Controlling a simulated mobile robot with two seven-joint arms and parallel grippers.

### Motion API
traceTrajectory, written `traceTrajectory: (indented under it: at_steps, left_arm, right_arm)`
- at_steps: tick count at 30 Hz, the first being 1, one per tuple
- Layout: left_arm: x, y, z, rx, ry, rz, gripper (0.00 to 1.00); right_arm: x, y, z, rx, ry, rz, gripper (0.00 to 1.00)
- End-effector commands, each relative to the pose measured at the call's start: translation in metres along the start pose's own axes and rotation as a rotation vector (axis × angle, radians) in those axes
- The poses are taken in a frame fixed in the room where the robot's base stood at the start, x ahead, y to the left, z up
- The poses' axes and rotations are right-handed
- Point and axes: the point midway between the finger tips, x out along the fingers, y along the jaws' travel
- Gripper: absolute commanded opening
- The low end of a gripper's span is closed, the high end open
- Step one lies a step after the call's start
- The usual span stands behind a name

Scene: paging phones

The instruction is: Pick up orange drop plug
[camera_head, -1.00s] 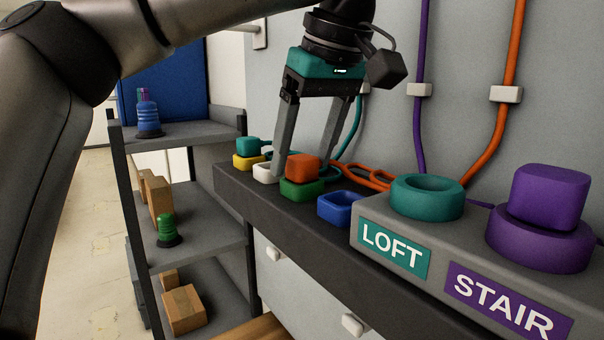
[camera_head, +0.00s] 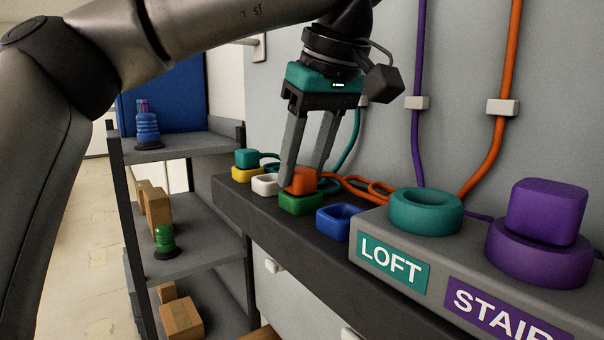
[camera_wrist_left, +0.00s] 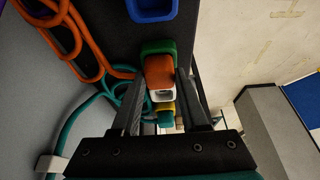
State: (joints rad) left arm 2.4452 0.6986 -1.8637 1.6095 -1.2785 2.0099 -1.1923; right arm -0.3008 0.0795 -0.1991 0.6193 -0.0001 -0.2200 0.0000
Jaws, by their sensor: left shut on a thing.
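The orange drop plug (camera_head: 303,181) sits in the green socket (camera_head: 300,203) on the dark shelf. My left gripper (camera_head: 302,187) reaches down from above with its two fingers closed on the sides of the orange plug. In the left wrist view, the orange plug (camera_wrist_left: 160,74) lies between the fingertips, with the green socket (camera_wrist_left: 158,46) just beyond it. An orange cord runs from the plug's side along the shelf. My right gripper is in neither view.
A blue socket (camera_head: 338,221) stands empty beside the green one. A white socket (camera_head: 265,185) and a yellow socket with a teal plug (camera_head: 247,159) are on the other side. The grey LOFT and STAIR panel (camera_head: 374,217) stands at the right, with a purple plug (camera_head: 547,212).

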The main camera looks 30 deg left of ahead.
Motion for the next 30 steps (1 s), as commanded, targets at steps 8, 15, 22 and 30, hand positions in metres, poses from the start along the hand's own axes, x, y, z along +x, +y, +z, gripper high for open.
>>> traceTrajectory:
  at_steps: [8, 15, 22, 30]
  left_arm:
    - [-0.018, 0.000, -0.007, -0.004, 0.004, 0.004, 0.00]
    - [-0.053, 0.000, -0.021, -0.006, 0.005, 0.005, 0.00]
    - [-0.080, 0.000, -0.033, -0.004, 0.003, 0.001, 0.00]
    - [-0.092, 0.000, -0.038, -0.001, 0.001, 0.001, 0.00]
  right_arm:
    - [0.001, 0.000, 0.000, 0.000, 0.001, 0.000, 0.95]
    - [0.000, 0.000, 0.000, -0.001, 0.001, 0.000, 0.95]
    - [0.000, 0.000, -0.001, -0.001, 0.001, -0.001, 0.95]
    - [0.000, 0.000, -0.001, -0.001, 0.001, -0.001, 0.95]
